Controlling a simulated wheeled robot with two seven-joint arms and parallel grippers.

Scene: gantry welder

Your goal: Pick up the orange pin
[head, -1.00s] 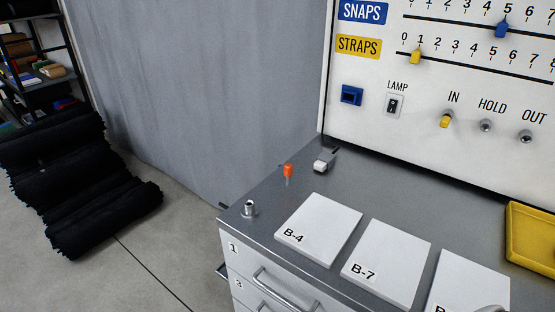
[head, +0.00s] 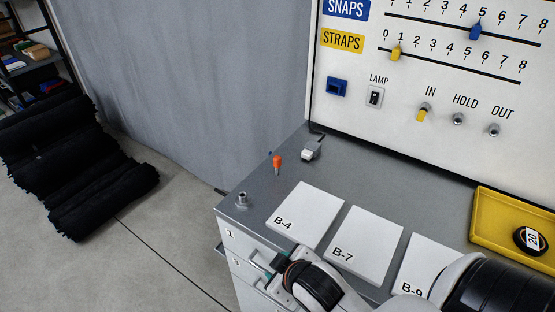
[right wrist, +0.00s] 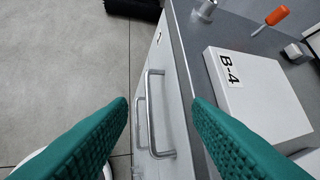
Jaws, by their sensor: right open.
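The orange pin (head: 277,160) stands near the back left of the grey cabinet top (head: 375,165), its orange head above a thin grey shaft. It also shows at the top right of the right wrist view (right wrist: 277,15). My right gripper (head: 266,262) is in front of the cabinet's drawer face, nearer than the pin and below it in the picture. In the right wrist view its two teal fingers (right wrist: 162,104) are spread apart with nothing between them but the view of a drawer handle. The pin is clear of the fingers. My left gripper is not in view.
White pads B-4 (head: 305,215), B-7 (head: 364,245) and B-9 (head: 425,262) lie on the top. A metal socket (head: 242,199) is at the left corner, and a small white-grey block (head: 311,150) behind the pin. A yellow tray (head: 480,228) is at right. Drawer handles (right wrist: 154,115) protrude.

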